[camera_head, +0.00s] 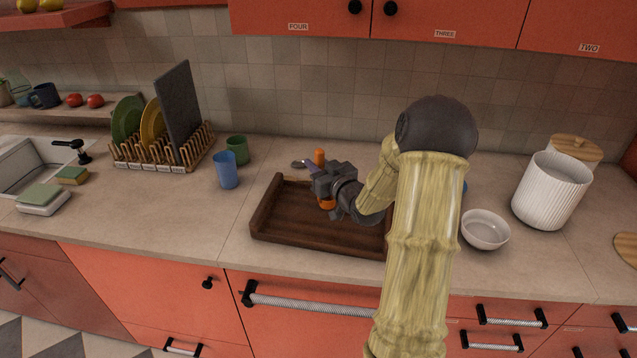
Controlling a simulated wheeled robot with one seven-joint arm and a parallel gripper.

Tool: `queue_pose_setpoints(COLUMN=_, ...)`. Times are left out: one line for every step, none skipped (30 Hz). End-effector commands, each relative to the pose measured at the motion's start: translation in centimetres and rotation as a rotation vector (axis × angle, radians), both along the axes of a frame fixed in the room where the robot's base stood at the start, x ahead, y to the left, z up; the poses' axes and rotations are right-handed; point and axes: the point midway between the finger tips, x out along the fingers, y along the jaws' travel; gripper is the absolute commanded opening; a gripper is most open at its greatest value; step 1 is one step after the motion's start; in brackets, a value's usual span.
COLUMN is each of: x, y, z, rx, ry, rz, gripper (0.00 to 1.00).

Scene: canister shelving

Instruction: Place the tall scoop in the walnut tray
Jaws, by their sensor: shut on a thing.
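My gripper (313,175) is above the back part of the walnut tray (262,230), on the left of its middle. It is shut on an orange thing, which I take to be the tall scoop (320,156). Orange shows above and below the jaws, so it seems held roughly upright. Its middle is hidden by my gripper. I cannot tell whether its lower end touches the tray floor. A small grey round piece (297,164) shows just left of the jaws; I cannot tell what it belongs to. My arm hides the tray's right end.
A blue cup (227,172) and a green cup (238,149) stand left of the tray. A dish rack (160,155) is farther left. A white bowl (485,230) and a ribbed white canister (550,190) stand at right. The counter in front of the blue cup is clear.

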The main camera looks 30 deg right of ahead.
Motion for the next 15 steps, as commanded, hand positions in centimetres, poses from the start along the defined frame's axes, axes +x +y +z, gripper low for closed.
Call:
queue_pose_setpoints(x=0.0, y=0.0, z=-0.4, rx=0.002, ry=0.001, rz=0.0, gripper=0.0)
queue_pose_setpoints(x=0.0, y=0.0, z=-0.5, rx=0.001, ry=0.0, rz=0.001, gripper=0.0)
queue_pose_setpoints(x=0.0, y=0.0, z=-0.6, rx=0.0, ry=-0.001, rz=0.0, gripper=0.0)
queue_pose_setpoints(x=0.0, y=0.0, z=-0.6, rx=0.0, ry=-0.001, rz=0.0, gripper=0.0)
queue_pose_setpoints(x=0.0, y=0.0, z=-0.6, rx=-0.001, ry=-0.001, rz=0.0, gripper=0.0)
queue_pose_setpoints(x=0.0, y=0.0, z=-0.6, rx=-0.001, ry=-0.002, rz=0.0, gripper=0.0)
queue_pose_setpoints(x=0.0, y=0.0, z=-0.6, rx=-0.001, ry=-0.002, rz=0.0, gripper=0.0)
queue_pose_setpoints(x=0.0, y=0.0, z=-0.6, rx=-0.001, ry=-0.001, rz=0.0, gripper=0.0)
queue_pose_setpoints(x=0.0, y=0.0, z=-0.6, rx=-0.001, ry=-0.001, rz=0.0, gripper=0.0)
queue_pose_setpoints(x=0.0, y=0.0, z=-0.6, rx=-0.001, ry=-0.001, rz=0.0, gripper=0.0)
queue_pose_setpoints(x=0.0, y=0.0, z=-0.7, rx=0.0, ry=-0.001, rz=0.0, gripper=0.0)
queue_pose_setpoints(x=0.0, y=0.0, z=-0.8, rx=0.0, ry=-0.001, rz=0.0, gripper=0.0)
queue_pose_setpoints(x=0.0, y=0.0, z=-1.0, rx=0.0, ry=0.0, rz=0.001, gripper=0.0)
queue_pose_setpoints(x=0.0, y=0.0, z=-1.3, rx=0.001, ry=0.0, rz=0.001, gripper=0.0)
queue_pose_setpoints(x=0.0, y=0.0, z=-1.8, rx=0.002, ry=0.002, rz=0.0, gripper=0.0)
